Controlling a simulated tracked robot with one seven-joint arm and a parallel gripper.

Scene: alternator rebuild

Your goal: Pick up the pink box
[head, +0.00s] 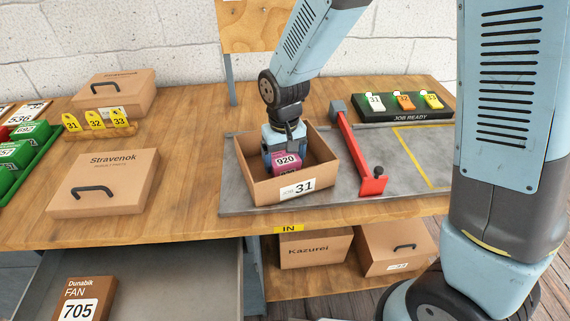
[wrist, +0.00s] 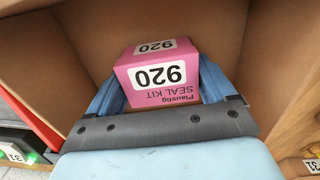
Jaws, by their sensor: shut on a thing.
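The pink box (head: 286,164) is marked 920 and sits inside the open cardboard box (head: 262,190) labelled Job 31. My gripper (head: 282,150) reaches down into that cardboard box and is shut on the pink box. In the wrist view the pink box (wrist: 158,75) reads "Plaustig Seal Kit" and lies between my two blue fingers (wrist: 158,92). Cardboard walls (wrist: 85,35) surround it there. I cannot tell whether the pink box touches the bottom.
A red clamp bar (head: 360,160) lies right of the cardboard box on the grey mat (head: 330,135). A Job Ready rack (head: 405,116) stands behind at right. A closed Stravenok box (head: 105,185) is at left. An open drawer (head: 170,270) holds a Fan box (head: 83,300).

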